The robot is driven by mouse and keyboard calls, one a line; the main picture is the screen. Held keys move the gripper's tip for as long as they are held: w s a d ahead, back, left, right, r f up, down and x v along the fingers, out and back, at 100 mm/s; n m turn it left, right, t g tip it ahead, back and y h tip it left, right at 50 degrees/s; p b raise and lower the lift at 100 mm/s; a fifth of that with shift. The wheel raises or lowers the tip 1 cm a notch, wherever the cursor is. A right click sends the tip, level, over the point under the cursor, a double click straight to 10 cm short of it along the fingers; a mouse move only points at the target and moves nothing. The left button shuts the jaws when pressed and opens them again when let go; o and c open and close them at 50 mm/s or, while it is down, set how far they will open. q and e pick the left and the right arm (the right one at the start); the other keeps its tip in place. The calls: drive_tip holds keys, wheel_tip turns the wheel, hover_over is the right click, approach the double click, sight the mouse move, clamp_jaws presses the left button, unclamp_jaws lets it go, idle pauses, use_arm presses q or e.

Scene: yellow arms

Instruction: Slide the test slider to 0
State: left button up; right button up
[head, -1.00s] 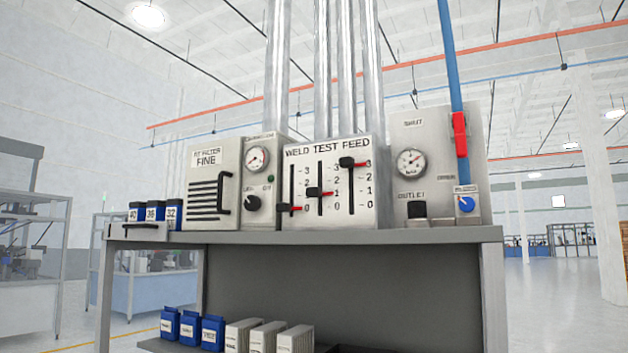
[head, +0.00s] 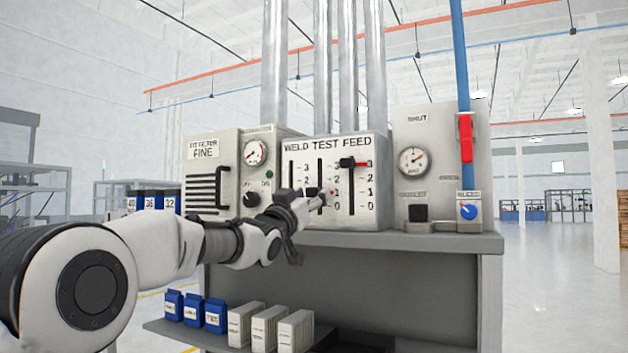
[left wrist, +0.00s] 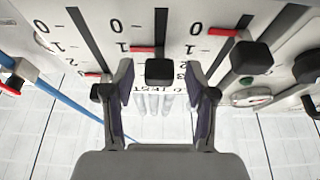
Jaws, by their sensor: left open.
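The grey WELD TEST FEED panel (head: 372,214) carries three upright slots with black slider knobs and red pointers. The middle slider, under the word TEST, has its black knob (left wrist: 158,70) and red pointer at 1 in the left wrist view, which shows the panel upside down. The left slider (left wrist: 250,58) is at 0. The right slider (head: 347,163) is at 3. My left gripper (head: 316,198) is at the panel. In the left wrist view my left gripper (left wrist: 161,98) is open, its fingers on either side of the middle knob. In the head view it covers the lower-left sliders.
A filter box with a black handle (head: 223,185) and a gauge box with a knob (head: 252,199) stand left of the panel. An outlet panel with a red-handled valve (head: 465,138) is at right. Blue and pale boxes sit on the shelf below.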

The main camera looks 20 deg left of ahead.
use_arm(q)
drive_tip(key=shift+w+d+r+p, duration=0.1)
drive_tip(key=shift+w+r+p, duration=0.3)
drive_tip(key=shift+w+r, duration=0.3)
drive_tip(key=shift+f, duration=0.15)
use_arm(e)
drive_tip(key=shift+s+r, duration=0.2)
drive_tip(key=shift+r, duration=0.75)
use_arm(q)
clamp_jaws()
wheel_tip(320, 180, down, 4)
drive_tip(key=b, duration=0.3)
drive_tip(key=shift+w, duration=0.15)
use_arm(e)
wheel_tip(320, 180, down, 3)
drive_tip(key=shift+w, duration=0.1)
use_arm(q)
unclamp_jaws()
